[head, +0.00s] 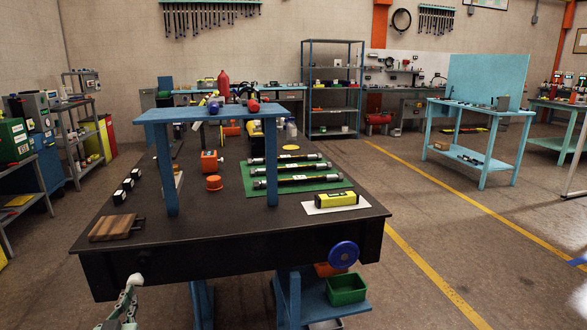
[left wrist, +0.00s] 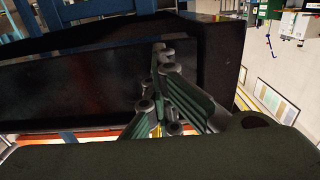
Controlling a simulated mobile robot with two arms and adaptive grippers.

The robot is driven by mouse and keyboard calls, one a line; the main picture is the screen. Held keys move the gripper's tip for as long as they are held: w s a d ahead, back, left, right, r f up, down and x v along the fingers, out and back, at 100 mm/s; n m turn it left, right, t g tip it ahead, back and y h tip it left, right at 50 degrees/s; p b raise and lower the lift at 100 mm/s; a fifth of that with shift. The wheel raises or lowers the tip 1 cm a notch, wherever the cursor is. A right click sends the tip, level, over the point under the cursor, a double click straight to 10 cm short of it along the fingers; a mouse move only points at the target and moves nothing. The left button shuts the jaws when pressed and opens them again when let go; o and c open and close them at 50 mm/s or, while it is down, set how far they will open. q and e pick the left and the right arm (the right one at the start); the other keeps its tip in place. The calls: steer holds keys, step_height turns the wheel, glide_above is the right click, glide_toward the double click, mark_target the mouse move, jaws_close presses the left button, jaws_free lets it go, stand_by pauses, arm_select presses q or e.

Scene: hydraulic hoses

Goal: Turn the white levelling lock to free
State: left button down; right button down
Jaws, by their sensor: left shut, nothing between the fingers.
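A small white knob, which looks like the levelling lock (head: 135,280), shows at the lower left of the black table's front panel in the head view. My left gripper (head: 130,296) is just below it, pointing up, and its tip overlaps the knob in the picture. I cannot tell whether they touch. In the left wrist view the left gripper (left wrist: 160,50) is shut and empty, with its fingers in front of the dark table panel (left wrist: 80,85). The lock cannot be made out there. My right gripper is in neither view.
The black table (head: 240,225) carries a blue raised shelf (head: 215,112), a wooden block (head: 115,228), a green mat with hoses (head: 340,183) and a yellow level (head: 337,199). A blue handwheel (head: 342,254) sticks out at the front right, above a green bin (head: 346,290).

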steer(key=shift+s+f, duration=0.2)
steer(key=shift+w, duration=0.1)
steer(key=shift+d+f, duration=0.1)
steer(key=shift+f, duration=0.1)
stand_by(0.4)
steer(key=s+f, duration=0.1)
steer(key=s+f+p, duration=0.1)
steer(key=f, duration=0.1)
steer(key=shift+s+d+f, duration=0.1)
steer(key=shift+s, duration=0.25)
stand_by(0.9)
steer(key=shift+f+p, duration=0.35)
steer(key=shift+p, duration=0.1)
